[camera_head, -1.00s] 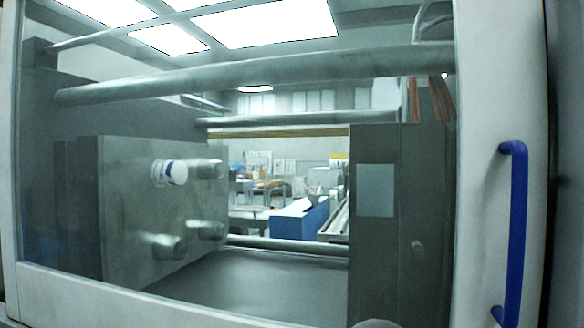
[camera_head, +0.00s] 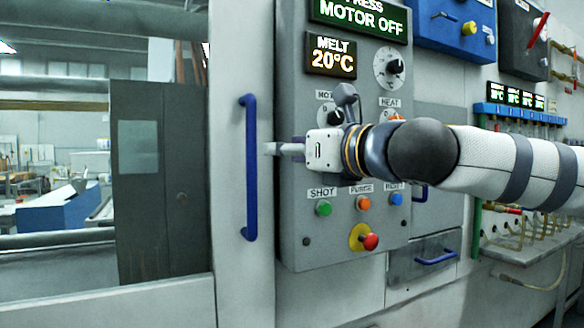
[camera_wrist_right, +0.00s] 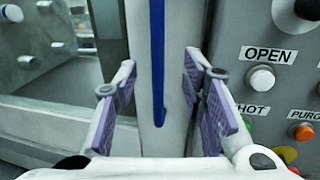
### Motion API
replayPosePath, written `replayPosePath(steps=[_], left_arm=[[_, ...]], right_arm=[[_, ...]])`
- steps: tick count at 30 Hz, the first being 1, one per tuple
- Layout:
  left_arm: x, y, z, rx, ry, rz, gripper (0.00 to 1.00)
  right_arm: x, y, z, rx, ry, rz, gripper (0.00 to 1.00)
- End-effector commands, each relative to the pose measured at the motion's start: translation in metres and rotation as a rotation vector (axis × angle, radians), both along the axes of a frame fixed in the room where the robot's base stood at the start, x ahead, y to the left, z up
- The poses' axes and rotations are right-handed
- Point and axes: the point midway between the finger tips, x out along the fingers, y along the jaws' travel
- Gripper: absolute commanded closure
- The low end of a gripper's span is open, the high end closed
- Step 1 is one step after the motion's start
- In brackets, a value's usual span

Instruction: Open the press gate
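The press gate (camera_head: 233,290) is a pale frame with a large window, and it stands closed against the control panel side. Its blue vertical handle (camera_head: 250,165) is on the gate's right edge; it also shows in the right wrist view (camera_wrist_right: 157,60). My right gripper (camera_head: 270,148) is just right of the handle at mid height in the head view. In the right wrist view my right gripper (camera_wrist_right: 161,68) is open, with one finger on each side of the handle's line. I cannot tell if it touches the handle. My left gripper is not in view.
Right of the gate is a grey control panel (camera_head: 300,225) with displays reading MOTOR OFF and 20°C, knobs and coloured buttons. An OPEN button (camera_wrist_right: 261,78) sits close to my right fingers. Hoses and fittings (camera_head: 530,220) are at the far right.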

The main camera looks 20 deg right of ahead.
Motion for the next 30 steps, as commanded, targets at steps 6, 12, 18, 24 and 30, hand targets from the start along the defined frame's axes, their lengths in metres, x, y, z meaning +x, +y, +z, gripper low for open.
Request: replayPosePath(steps=[6, 12, 18, 24, 30], left_arm=[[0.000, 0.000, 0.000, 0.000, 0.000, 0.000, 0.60], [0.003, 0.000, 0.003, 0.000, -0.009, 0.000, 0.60], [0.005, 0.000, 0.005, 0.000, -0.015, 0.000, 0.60], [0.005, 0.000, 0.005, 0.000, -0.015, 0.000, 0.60], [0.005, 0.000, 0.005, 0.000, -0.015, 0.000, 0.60]], right_arm=[[0.047, 0.013, -0.002, -0.007, 0.003, 0.001, 0.62], [0.092, 0.024, 0.000, -0.007, 0.000, 0.001, 0.62], [0.112, 0.028, 0.000, -0.008, 0.001, 0.002, 0.62], [0.114, 0.028, -0.001, -0.008, 0.001, 0.002, 0.62], [0.114, 0.028, -0.001, -0.008, 0.001, 0.002, 0.96]])
